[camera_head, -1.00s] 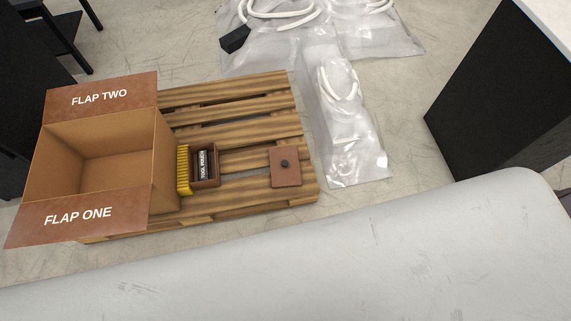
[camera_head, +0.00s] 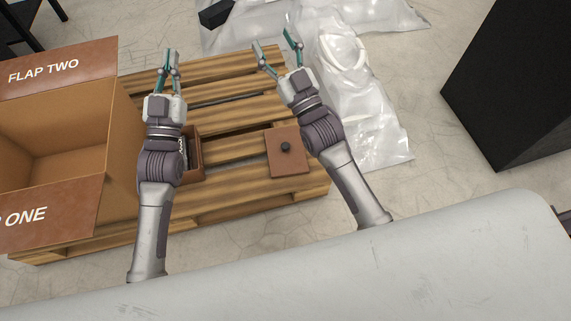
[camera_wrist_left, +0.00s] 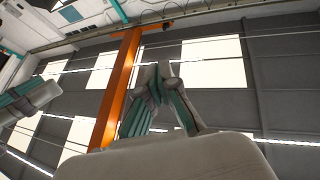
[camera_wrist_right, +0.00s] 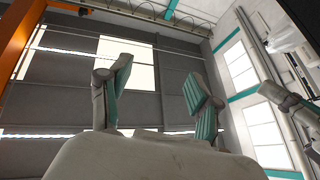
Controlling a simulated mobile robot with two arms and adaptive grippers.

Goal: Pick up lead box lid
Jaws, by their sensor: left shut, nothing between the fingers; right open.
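The lead box lid is a flat brown square with a dark round knob; the lid (camera_head: 287,158) lies on the right part of the wooden pallet in the head view. The small brown box (camera_head: 195,168) stands to its left, mostly hidden behind my left arm. My left gripper (camera_head: 171,52) is shut and empty, raised above the pallet's far left. My right gripper (camera_head: 276,50) is open and empty, raised beyond the lid. Both wrist views look up at the ceiling, with the left fingertips (camera_wrist_left: 163,72) together and the right fingertips (camera_wrist_right: 158,72) apart.
The wooden pallet (camera_head: 235,147) lies on the floor. A large open cardboard box (camera_head: 95,205) with labelled flaps stands on its left. Clear plastic bags (camera_head: 385,145) with white tubing lie to the right. A black cabinet (camera_head: 505,90) stands at the far right.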

